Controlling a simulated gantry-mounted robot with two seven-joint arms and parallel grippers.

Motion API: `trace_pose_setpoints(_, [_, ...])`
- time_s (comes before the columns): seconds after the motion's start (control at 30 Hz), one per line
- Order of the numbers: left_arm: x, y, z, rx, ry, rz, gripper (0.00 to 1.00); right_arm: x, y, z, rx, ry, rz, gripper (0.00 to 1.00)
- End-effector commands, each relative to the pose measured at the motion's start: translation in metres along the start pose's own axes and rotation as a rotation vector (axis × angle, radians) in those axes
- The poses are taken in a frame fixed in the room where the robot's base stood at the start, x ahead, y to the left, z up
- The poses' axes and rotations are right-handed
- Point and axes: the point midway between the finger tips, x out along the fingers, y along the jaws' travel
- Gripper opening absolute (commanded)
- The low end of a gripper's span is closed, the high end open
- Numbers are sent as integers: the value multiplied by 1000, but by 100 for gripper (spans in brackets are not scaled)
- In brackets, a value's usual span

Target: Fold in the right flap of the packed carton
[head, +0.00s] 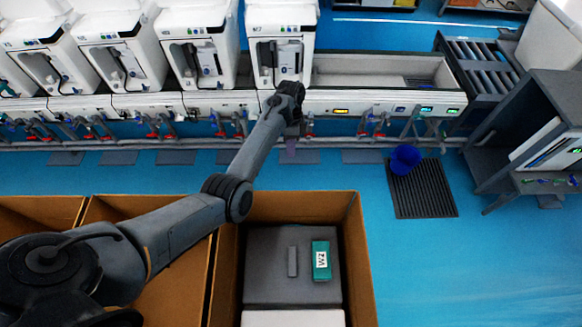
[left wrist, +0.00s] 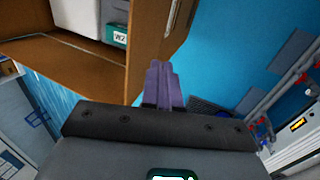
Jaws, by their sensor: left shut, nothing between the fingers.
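The packed carton (head: 360,262) stands open at the bottom middle of the head view. The carton's right side stands up, and no flap lies over the contents; I cannot tell flap from wall there. My left gripper (head: 289,153) is beyond the carton's far edge, shut and empty. In the left wrist view its purple fingers (left wrist: 159,68) appear in front of a brown cardboard panel (left wrist: 150,35); contact is unclear. My right gripper is out of view.
Other open cartons (head: 50,208) stand to the left, partly behind my left arm. A blue bucket (head: 404,159) sits on a dark mat (head: 425,190). Blue floor right of the carton is clear.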

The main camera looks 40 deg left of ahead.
Motion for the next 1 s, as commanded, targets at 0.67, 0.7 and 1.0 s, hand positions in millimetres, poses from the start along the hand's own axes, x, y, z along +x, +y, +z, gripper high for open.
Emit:
trace_pose_setpoints(0.67, [90,3,-5,22,4,21,0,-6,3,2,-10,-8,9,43])
trace_pose_setpoints(0.7, [97,3,-4,22,4,21,0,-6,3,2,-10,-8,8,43])
trace_pose_setpoints(1.0, [106,34,-4,23,5,19,0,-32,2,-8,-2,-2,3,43])
